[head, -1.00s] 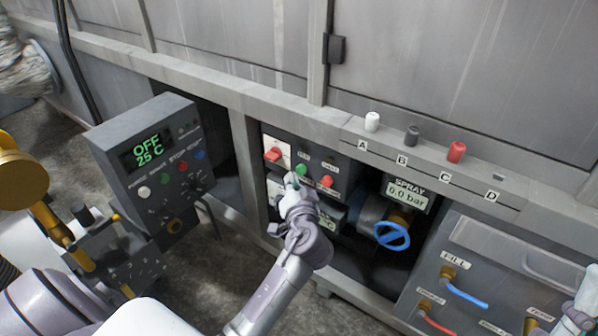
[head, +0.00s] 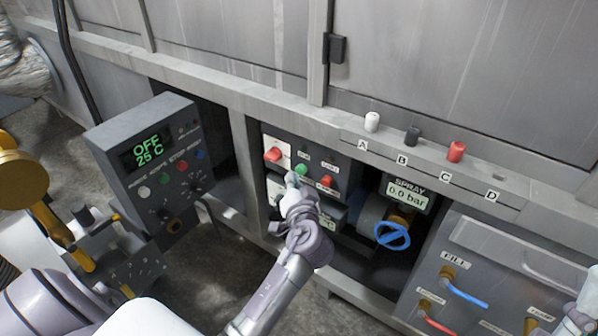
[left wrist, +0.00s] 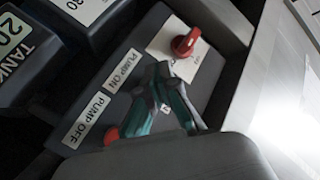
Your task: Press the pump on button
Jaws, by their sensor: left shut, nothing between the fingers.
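The control panel (head: 345,176) carries a green button (head: 302,170), a red button (head: 326,182) to its right and a red rotary switch (head: 273,154) to its left. My left gripper (head: 292,180) is shut and empty, its tips close beside the green button. In the left wrist view the shut fingers (left wrist: 160,98) are in front of the panel near the PUMP ON label (left wrist: 124,72). The fingers hide the green button there, so I cannot tell if they touch it. The PUMP OFF label (left wrist: 90,121), red button (left wrist: 111,136) and red knob (left wrist: 186,42) show around them.
A grey control box (head: 150,160) reading OFF 25 C stands at left. A blue valve wheel (head: 392,235) and a spray display (head: 405,194) reading 0.0 bar are right of the panel. A metal ledge (head: 300,125) runs above it.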

